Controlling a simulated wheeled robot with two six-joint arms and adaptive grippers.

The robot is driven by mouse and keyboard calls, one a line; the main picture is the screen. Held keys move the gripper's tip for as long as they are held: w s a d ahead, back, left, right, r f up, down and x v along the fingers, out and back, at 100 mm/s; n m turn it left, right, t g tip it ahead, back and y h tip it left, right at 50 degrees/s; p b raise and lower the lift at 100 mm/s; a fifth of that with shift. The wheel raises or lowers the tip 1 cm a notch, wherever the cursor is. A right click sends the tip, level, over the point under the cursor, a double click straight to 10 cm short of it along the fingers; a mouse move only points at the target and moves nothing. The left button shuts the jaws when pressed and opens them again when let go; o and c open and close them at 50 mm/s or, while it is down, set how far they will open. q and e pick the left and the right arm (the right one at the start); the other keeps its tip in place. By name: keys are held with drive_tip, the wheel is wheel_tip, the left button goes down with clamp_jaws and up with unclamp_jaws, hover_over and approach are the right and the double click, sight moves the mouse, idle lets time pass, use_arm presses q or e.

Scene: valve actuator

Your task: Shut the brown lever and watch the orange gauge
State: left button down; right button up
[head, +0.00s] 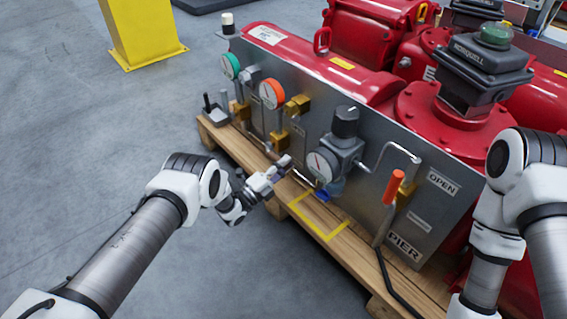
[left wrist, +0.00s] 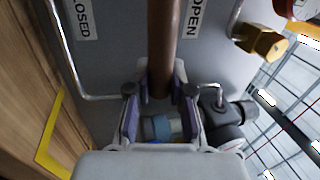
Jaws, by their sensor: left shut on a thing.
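The brown lever (left wrist: 164,45) shows in the left wrist view as a straight bar running up from between my fingers, between a label ending in "LOSED" and an OPEN label. My left gripper (left wrist: 160,90) is shut on it. In the head view the same gripper (head: 280,167) is at the front of the grey panel, and it hides most of the lever. The orange gauge (head: 271,94) has an orange rim and a pale dial; its reading is too small to tell. My right gripper is out of view.
A teal-rimmed gauge (head: 230,66) stands left of the orange one. A grey regulator (head: 338,145) with a gauge and an orange-handled lever (head: 393,187) are to the right. The wooden pallet (head: 350,246) carries a yellow outline (head: 334,237).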

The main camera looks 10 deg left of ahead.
use_arm(q)
drive_tip(key=shift+f+m, duration=0.4)
drive_tip(key=shift+m, duration=0.1)
drive_tip(key=c, duration=1)
unclamp_jaws()
drive_tip(key=v, duration=1.2)
drive_tip(key=shift+w+a, duration=0.1)
